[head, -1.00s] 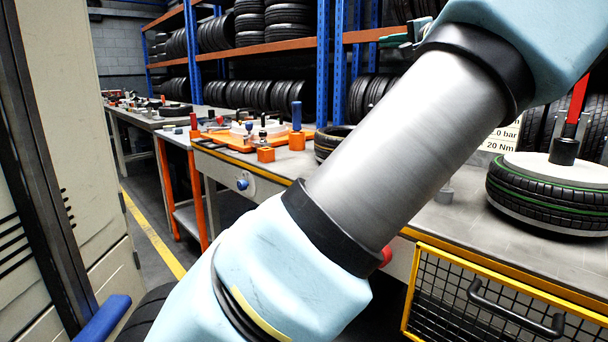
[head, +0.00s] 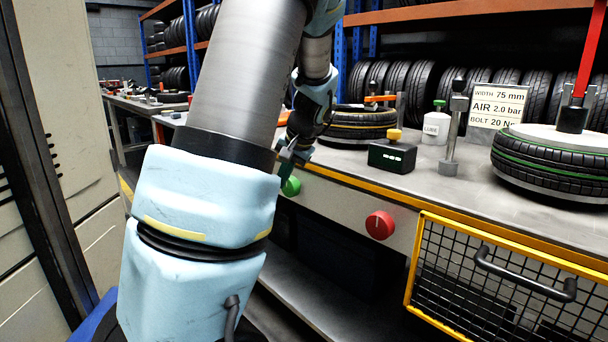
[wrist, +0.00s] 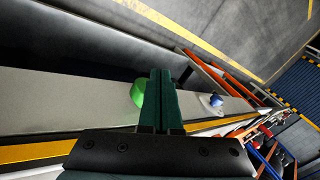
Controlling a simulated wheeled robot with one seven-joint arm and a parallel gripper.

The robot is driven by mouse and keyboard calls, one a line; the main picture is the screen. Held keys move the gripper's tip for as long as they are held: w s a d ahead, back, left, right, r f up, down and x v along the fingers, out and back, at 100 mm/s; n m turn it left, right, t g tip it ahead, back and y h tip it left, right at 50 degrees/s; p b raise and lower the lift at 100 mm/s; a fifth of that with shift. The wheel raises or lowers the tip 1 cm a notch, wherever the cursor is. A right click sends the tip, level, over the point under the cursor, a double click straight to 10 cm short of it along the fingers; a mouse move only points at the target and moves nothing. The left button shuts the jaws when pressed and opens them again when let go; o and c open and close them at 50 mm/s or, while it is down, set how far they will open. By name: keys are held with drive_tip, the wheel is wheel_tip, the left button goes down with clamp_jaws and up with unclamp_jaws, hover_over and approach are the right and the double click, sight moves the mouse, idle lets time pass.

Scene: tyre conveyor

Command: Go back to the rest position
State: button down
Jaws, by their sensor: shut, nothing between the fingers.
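My gripper (head: 286,168) is at the front edge of the bench in the head view, beside the green button (head: 291,186). In the wrist view its two dark green fingers (wrist: 161,80) are together with nothing between them. The green button (wrist: 137,94) shows just left of the fingers there. I cannot tell whether the fingers touch it. My arm's upper part covers the left middle of the head view.
The bench front carries a red button (head: 380,225), and a blue knob (wrist: 216,100) shows in the wrist view. On the bench stand a black box (head: 392,157), a white bottle (head: 435,127), a metal post (head: 451,140) and a tyre (head: 550,165). A yellow-framed mesh guard (head: 480,290) is below right.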

drive_tip(key=s+a+f+n+g+h+b, duration=0.1)
drive_tip(key=s+f+n+h+b, duration=0.1)
drive_tip(key=s+f, duration=0.6)
drive_tip(key=s+f+n+g+h+b, duration=0.1)
drive_tip(key=s+f+g+h+b, duration=0.15)
drive_tip(key=s, duration=0.95)
wheel_tip(320, 180, up, 19)
drive_tip(key=p, duration=2.1)
drive_tip(key=shift+s+a+r+t, duration=0.15)
drive_tip(key=shift+s+r+t, duration=0.05)
drive_tip(key=shift+s+t, duration=0.15)
